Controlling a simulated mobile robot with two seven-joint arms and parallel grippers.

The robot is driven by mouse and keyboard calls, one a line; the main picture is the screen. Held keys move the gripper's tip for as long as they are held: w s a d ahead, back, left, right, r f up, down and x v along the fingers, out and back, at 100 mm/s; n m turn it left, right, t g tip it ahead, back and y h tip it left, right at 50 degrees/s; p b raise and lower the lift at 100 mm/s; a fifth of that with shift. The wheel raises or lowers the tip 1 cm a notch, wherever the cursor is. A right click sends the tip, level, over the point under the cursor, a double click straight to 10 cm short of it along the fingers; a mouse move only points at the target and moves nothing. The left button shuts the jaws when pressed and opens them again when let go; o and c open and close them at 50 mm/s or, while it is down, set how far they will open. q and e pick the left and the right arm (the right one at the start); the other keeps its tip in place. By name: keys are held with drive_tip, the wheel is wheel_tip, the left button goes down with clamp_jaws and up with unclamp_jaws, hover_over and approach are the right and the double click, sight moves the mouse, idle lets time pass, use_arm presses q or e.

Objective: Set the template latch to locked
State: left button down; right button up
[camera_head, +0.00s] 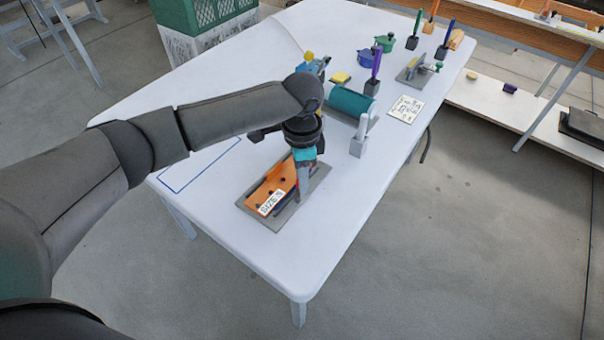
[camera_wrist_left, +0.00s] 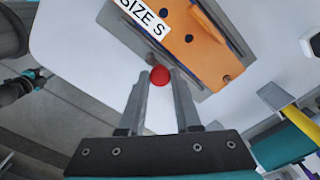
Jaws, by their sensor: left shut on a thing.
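The orange template (camera_head: 262,190) lies on a grey base plate (camera_head: 317,183) at the near end of the white table. The wrist view shows the template (camera_wrist_left: 195,48) with a "SIZE S" label and dark holes. My left gripper (camera_head: 301,190) reaches down over the right side of the plate. In the left wrist view its two fingers (camera_wrist_left: 160,78) are shut on the red knob (camera_wrist_left: 159,75) of the template latch, beside the template's edge. The latch's arm is mostly hidden by the fingers and arm, so its angle is unclear.
A teal roller (camera_head: 350,103) on grey supports stands behind the plate. A small card (camera_head: 406,109), a yellow block (camera_head: 340,78), upright coloured handles and blue and green pots stand farther back. The table's (camera_head: 350,215) near right corner is clear.

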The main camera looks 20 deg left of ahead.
use_arm(q)
drive_tip(key=n+p, duration=0.4)
drive_tip(key=p, duration=0.2)
drive_tip(key=a+n+p, duration=0.1)
drive_tip(key=n+p, duration=0.3)
drive_tip(key=p, duration=0.3)
drive_tip(key=shift+a+r+n, duration=0.1)
drive_tip(key=shift+r+n, duration=0.1)
drive_tip(key=shift+n, duration=0.1)
drive_tip(key=shift+s+a+f+n+p, duration=0.1)
drive_tip(key=shift+n+p, duration=0.45)
drive_tip(key=shift+n, duration=0.2)
drive_tip(key=shift+s+a+f+n+p, duration=0.1)
drive_tip(key=shift+n+p, duration=0.45)
drive_tip(key=shift+n, duration=0.2)
drive_tip(key=shift+w, duration=0.1)
drive_tip(key=c, duration=0.6)
unclamp_jaws()
wheel_tip(320, 180, up, 15)
drive_tip(key=p, duration=0.3)
drive_tip(key=shift+r+p, duration=0.15)
drive_tip(key=shift+p, duration=0.25)
